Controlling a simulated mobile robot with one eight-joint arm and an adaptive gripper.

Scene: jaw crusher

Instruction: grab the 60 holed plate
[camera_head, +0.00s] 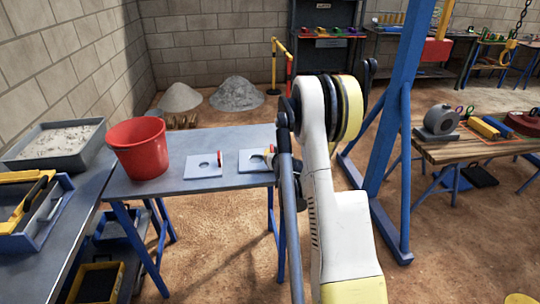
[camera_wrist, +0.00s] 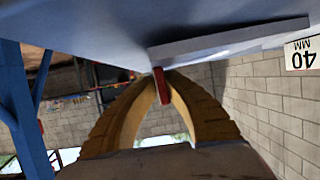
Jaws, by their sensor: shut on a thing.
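Two pale square plates with round holes lie on the blue-grey table. The right plate (camera_head: 252,167) has its hole partly covered by my gripper (camera_head: 270,155). The left plate (camera_head: 203,171) lies apart from it, with a red tab (camera_head: 220,159) at its right edge. In the wrist view, my yellow fingers (camera_wrist: 162,82) are closed on a red tab (camera_wrist: 163,88) at the edge of a pale plate (camera_wrist: 235,42). A sign reading "40 MM" (camera_wrist: 302,54) shows beyond it. I see no number on the held plate.
A red bucket (camera_head: 138,148) stands at the table's left end. The blue-grey table (camera_head: 190,142) is otherwise clear. A blue steel post (camera_head: 390,130) rises close to the right of my arm. A wooden bench (camera_head: 455,150) with tools stands further right.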

